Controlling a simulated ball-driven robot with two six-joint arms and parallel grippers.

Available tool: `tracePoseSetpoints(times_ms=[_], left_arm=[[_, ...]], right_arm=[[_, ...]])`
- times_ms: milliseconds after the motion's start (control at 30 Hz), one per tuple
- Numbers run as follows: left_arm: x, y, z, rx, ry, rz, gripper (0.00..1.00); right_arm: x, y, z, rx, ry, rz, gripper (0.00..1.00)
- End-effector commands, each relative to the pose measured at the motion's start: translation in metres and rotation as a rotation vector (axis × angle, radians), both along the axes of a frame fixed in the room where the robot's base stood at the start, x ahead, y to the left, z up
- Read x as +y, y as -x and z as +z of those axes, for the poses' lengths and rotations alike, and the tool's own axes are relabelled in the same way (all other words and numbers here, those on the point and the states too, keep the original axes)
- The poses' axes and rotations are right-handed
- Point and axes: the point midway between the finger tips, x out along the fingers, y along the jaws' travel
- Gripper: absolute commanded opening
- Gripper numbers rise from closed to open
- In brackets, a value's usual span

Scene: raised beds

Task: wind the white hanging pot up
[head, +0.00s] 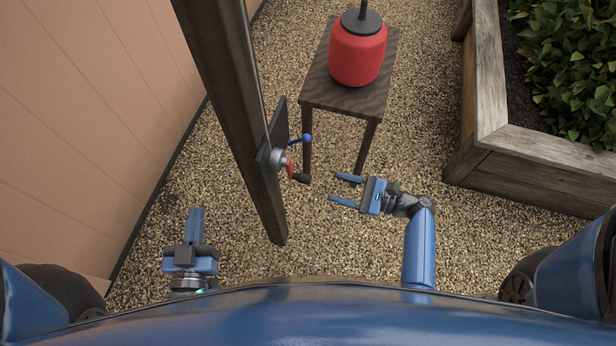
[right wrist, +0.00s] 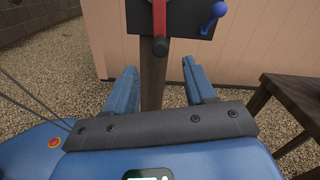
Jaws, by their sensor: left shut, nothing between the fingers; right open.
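A winch with a red crank arm (head: 290,168) and a dark handle grip (head: 301,178) is mounted on a dark plate (head: 279,126) on the wooden post. A blue-knobbed lever (head: 306,139) sticks out beside it. My right gripper (head: 338,188) is open and empty, a little right of and below the handle grip. In the right wrist view the handle grip (right wrist: 160,46) hangs down ahead, between and beyond the open fingers, with the blue lever (right wrist: 214,16) to its right. My left gripper (head: 195,212) is shut and empty, left of the post. The white hanging pot is not in view.
The wooden post (head: 235,100) stands between my two grippers. A small dark table (head: 315,88) with a red lidded container (head: 357,52) stands behind the winch. A wooden raised bed (head: 530,160) with leafy plants is at right, a pinkish wall (head: 80,120) at left. Gravel between is clear.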

Motion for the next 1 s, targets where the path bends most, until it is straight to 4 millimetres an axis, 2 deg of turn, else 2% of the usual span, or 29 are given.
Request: tracePoseSetpoints(times_ms=[600,800,1000], left_arm=[[0.0,0.0,-0.001,0.0,0.0,0.0,0.0],[0.0,0.0,-0.001,0.0,0.0,0.0,0.0],[0.0,0.0,-0.001,0.0,0.0,0.0,0.0]], right_arm=[[0.079,-0.026,-0.001,-0.003,0.003,0.005,0.55],[0.09,-0.03,-0.001,-0.003,0.003,0.003,0.55],[0.092,-0.031,-0.001,-0.003,0.004,0.001,0.55]])
